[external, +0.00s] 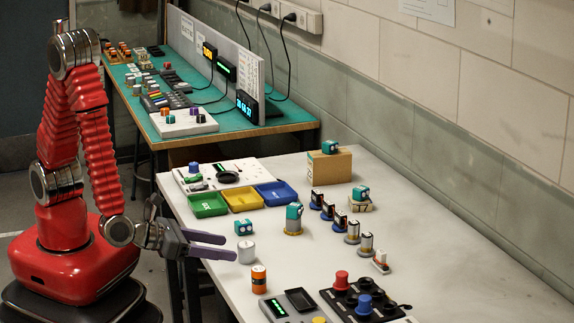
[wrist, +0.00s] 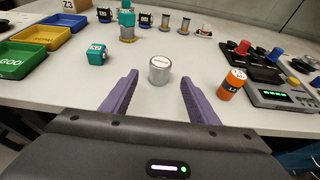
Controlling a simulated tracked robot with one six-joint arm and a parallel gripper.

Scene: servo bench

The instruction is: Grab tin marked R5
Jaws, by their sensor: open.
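A small silver-white tin (external: 247,254) stands upright near the table's front left edge. In the wrist view the tin (wrist: 159,71) is centred just ahead of the fingertips, with small dark lettering on its lid that I cannot read as R5. My gripper (external: 230,248) is open and empty, with its purple fingers pointing at the tin. In the wrist view my gripper (wrist: 158,79) has one finger to each side of the tin's line, and the tin appears just beyond the tips.
An orange-and-black cylinder (wrist: 231,84) stands right of the tin, before a grey display device (wrist: 280,95). A teal cube (wrist: 97,54) lies to the left. A teal-topped part (external: 294,217) stands behind. Green, yellow and blue trays (external: 209,211) are further left.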

